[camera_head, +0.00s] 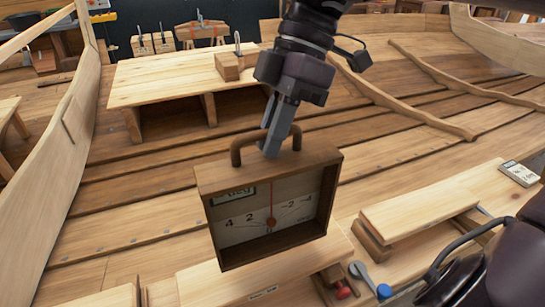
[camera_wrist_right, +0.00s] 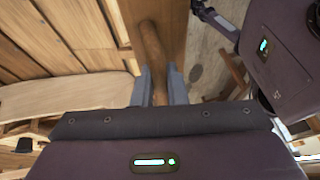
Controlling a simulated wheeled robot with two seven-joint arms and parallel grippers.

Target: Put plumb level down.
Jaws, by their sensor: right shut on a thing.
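The plumb level (camera_head: 268,167) is a brown wooden box with a white dial, a red needle and a curved handle on top. It hangs upright, slightly tilted, in the middle of the head view. My right gripper (camera_head: 273,140) comes down from above and is shut on the handle. In the right wrist view the two fingers (camera_wrist_right: 158,88) lie on either side of the round wooden handle (camera_wrist_right: 150,42). Whether the underside of the level touches anything is hard to tell. My left gripper is not in view.
A low wooden bench (camera_head: 165,82) with a small block (camera_head: 229,66) stands behind. A plank stand (camera_head: 420,205) is at right, near a blue-handled tool (camera_head: 370,279) and a labelled block (camera_head: 518,173). A bench top (camera_head: 262,284) lies below the level. Ribs cross the hull planking.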

